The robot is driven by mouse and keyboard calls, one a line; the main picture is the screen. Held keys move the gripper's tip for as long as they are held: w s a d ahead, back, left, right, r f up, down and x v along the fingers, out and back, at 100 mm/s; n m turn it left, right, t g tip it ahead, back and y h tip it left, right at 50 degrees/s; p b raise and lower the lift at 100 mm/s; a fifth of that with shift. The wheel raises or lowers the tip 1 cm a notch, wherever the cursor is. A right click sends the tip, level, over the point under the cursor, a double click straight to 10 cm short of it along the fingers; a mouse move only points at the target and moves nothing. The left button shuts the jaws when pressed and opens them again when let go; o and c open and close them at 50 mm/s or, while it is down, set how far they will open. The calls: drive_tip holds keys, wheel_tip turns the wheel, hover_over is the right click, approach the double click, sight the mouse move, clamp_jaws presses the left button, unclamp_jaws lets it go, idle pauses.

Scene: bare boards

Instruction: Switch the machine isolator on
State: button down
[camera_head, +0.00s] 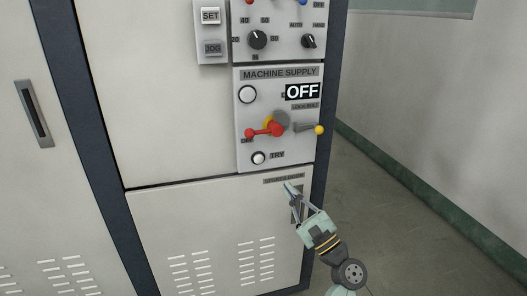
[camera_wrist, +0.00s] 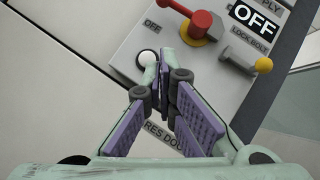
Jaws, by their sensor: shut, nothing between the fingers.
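The machine isolator is a red rotary handle (camera_head: 265,130) on a yellow base, on the panel labelled MACHINE SUPPLY. Its red arm points left in the head view, toward a small label that reads OFF in the wrist view, where the handle (camera_wrist: 196,27) also shows. An OFF sign (camera_head: 302,91) stands above it. A lock bolt with a yellow knob (camera_head: 319,130) sits to its right. My gripper (camera_head: 289,187) is shut and empty, below the panel and apart from the handle. In the wrist view its fingers (camera_wrist: 168,75) reach toward the panel's lower edge.
A white round button (camera_head: 258,158) marked TRY lies below the handle, and a white lamp or button (camera_head: 247,94) above left. A control panel (camera_head: 278,28) with knobs is higher up. Free floor and a wall (camera_head: 430,110) lie to the right.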

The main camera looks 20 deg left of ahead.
sight(268, 125)
drive_tip(key=p+x, duration=0.1)
drive_tip(key=x, duration=0.3)
drive_tip(key=s+r+p+x, duration=0.1)
drive_tip(key=p+x, duration=0.1)
drive_tip(key=x, duration=0.2)
drive_tip(key=p+x, duration=0.1)
drive_tip(key=x, duration=0.3)
drive_tip(key=shift+s+r, duration=0.25)
drive_tip(key=shift+r, duration=0.15)
drive_tip(key=shift+s+a+r+p, duration=0.1)
drive_tip(key=shift+a+r+p, duration=0.2)
drive_tip(key=shift+a, duration=0.05)
